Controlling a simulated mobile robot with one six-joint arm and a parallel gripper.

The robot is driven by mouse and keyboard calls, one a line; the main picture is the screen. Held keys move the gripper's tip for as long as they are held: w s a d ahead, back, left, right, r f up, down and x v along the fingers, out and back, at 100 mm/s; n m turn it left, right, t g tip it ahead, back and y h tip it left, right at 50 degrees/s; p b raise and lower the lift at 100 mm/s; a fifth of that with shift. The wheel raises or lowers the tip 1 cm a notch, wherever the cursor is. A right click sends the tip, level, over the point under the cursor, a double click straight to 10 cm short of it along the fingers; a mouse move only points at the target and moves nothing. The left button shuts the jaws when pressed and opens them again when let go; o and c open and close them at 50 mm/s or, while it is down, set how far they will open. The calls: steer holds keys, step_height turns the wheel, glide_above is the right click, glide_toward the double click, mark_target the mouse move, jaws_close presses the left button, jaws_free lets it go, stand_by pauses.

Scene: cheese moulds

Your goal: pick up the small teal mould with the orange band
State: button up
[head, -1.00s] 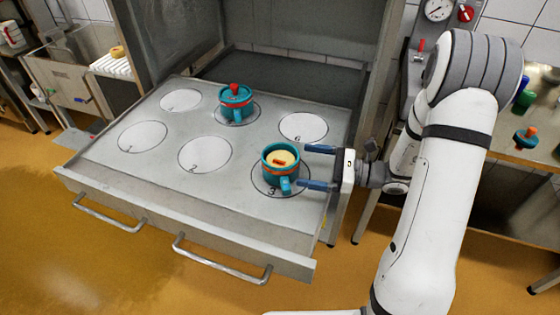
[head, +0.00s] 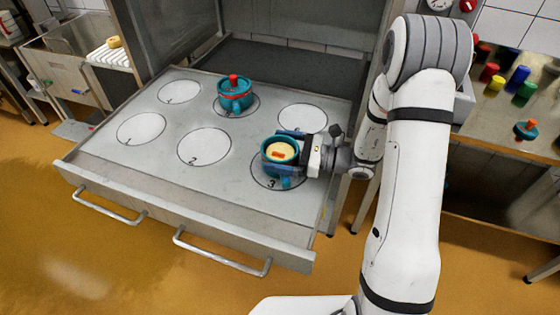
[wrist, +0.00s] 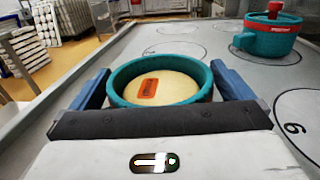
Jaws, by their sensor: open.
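A small teal mould with an orange band (head: 267,158) stands upright on circle 3 of the steel drawer top (head: 232,213). It is open on top and holds pale cheese with an orange label; it also shows in the wrist view (wrist: 206,90). My gripper (head: 271,150) is open, with one blue finger on each side of the mould. In the wrist view its fingers (wrist: 161,80) flank the rim, and I cannot tell whether they touch it. The lower finger partly covers the mould's side and handle in the head view.
Another teal mould (head: 235,96), with a red band and red-knobbed lid, stands on a circle farther back. Several other circles are empty. A teal item with an orange knob (head: 526,130) and coloured bottles (head: 518,78) stand on the right counter.

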steer(key=shift+c, duration=0.4)
steer(key=c, duration=0.7)
